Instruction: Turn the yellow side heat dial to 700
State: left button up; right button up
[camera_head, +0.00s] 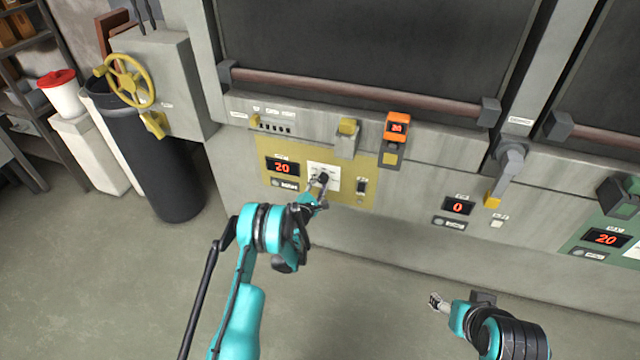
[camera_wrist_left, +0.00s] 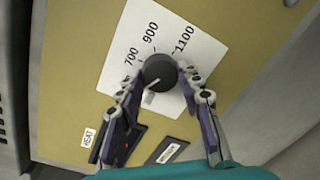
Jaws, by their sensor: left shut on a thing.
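The yellow side panel (camera_head: 345,192) is on the furnace front in the head view, with a red display (camera_head: 282,167) reading 20. Its black round heat dial (camera_wrist_left: 158,70) sits on a white plate (camera_wrist_left: 200,52) marked 700, 900 and 1100. A light pointer line on the dial points down-left in the left wrist view, away from the numbers. My left gripper (camera_head: 320,190) is shut on the dial, with one finger on each side (camera_wrist_left: 159,80). The fingers partly hide the dial in the head view. My right gripper (camera_head: 438,302) is low at the right, away from the panels; its jaw state is unclear.
An orange display box (camera_head: 397,126) and a yellow-topped switch (camera_head: 347,138) stick out above the panel. A lever with a yellow end (camera_head: 507,170) and a green panel (camera_head: 588,243) are to the right. A black bin (camera_head: 155,160) stands left. The floor in front is clear.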

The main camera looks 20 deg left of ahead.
pick_arm(q)
jog(key=m, duration=0.6)
jog(key=shift+r+y, duration=0.1)
jog(key=shift+y, duration=0.2)
jog(key=m, duration=0.5)
jog(key=shift+d+y, duration=0.15)
jog(key=shift+y, duration=0.15)
jog(key=shift+m, duration=0.3)
jog(key=o, duration=1.2)
jog(key=shift+c, duration=0.2)
jog(key=shift+r, duration=0.1)
